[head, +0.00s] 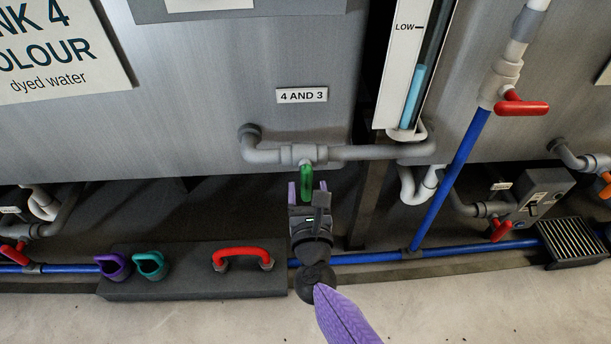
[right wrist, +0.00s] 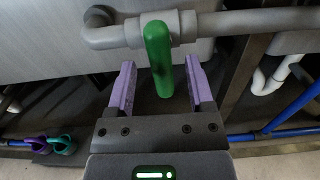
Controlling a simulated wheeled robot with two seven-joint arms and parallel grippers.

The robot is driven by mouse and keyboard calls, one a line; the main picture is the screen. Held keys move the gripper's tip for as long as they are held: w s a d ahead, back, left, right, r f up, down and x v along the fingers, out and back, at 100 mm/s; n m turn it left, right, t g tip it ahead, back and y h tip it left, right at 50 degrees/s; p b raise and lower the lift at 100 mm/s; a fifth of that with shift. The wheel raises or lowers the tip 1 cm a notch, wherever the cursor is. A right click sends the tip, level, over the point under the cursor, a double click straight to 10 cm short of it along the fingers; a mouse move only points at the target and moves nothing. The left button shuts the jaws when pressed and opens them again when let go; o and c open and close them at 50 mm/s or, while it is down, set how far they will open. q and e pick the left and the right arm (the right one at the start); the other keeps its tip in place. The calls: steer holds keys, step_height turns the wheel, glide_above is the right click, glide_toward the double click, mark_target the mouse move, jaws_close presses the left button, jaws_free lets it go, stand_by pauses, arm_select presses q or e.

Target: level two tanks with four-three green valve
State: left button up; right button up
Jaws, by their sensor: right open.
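The green valve handle (head: 306,180) hangs down from the grey cross pipe (head: 370,152) under the label "4 AND 3" (head: 302,95). My right gripper (head: 307,190) is open just below the pipe, with the handle between its two purple fingers. In the right wrist view the green handle (right wrist: 159,60) stands between the fingers (right wrist: 158,88), with a gap on each side. The level gauge (head: 413,95) shows light blue liquid below the top part seen, under the "LOW" mark. The left gripper is not in view.
A red valve handle (head: 522,104) sits on the pipe at the upper right. A blue pipe (head: 375,258) runs along the floor.

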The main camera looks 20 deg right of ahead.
mark_target(307, 183)
steer(key=x, duration=0.3)
steer(key=shift+w, duration=0.15)
jaws_close()
